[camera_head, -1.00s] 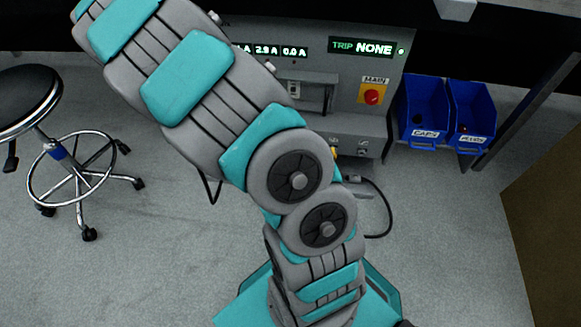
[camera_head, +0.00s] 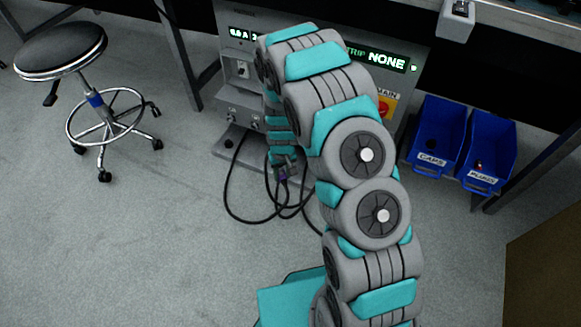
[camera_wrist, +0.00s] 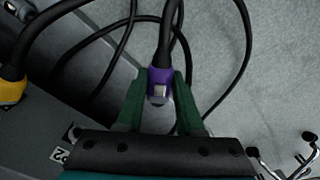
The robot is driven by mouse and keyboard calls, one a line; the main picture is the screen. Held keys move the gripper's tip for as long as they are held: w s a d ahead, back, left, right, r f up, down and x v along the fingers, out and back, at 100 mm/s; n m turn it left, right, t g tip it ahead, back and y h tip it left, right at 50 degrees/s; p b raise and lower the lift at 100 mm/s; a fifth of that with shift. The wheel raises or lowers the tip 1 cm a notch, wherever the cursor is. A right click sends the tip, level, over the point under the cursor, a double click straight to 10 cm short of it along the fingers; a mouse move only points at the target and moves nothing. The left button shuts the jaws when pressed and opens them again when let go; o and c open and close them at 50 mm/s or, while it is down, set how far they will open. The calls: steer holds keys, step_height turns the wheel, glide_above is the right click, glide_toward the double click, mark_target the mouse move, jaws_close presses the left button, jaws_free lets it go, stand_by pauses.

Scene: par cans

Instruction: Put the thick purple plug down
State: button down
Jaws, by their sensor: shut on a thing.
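The thick purple plug (camera_wrist: 160,82) is between the two green fingers of my gripper (camera_wrist: 160,100) in the wrist view. The gripper is shut on it. A thick black cable runs from the plug up out of that view. In the head view my gripper (camera_head: 284,166) is low in front of the grey power cabinet (camera_head: 225,110), and a small bit of the purple plug (camera_head: 282,177) shows at its tip. The gap between the plug and the floor or ledge cannot be told.
A yellow plug (camera_wrist: 12,90) on a thick cable is at the left in the wrist view. Black cables (camera_head: 240,205) loop on the floor. Blue bins for caps (camera_head: 431,160) and plugs (camera_head: 481,182) stand right of the cabinet. A stool (camera_head: 60,50) is at left; floor between is clear.

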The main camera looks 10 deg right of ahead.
steer(key=s+a+f, duration=0.2)
steer(key=s+f, duration=0.1)
steer(key=f, duration=0.3)
steer(key=shift+n, duration=0.3)
steer(key=w+d, duration=0.2)
steer(key=w, duration=0.2)
steer(key=w+d+f, duration=0.1)
steer(key=w+d, duration=0.1)
steer(key=w, duration=0.3)
steer(key=w+d, duration=0.3)
steer(key=w, duration=0.1)
steer(key=shift+w+f, duration=0.15)
steer(key=shift+w, duration=0.25)
steer(key=shift+f+b, duration=0.35)
steer(key=shift+f, duration=1.45)
steer(key=shift+f, duration=0.15)
steer(key=c, duration=0.5)
jaws_free()
steer(key=shift+c, duration=0.2)
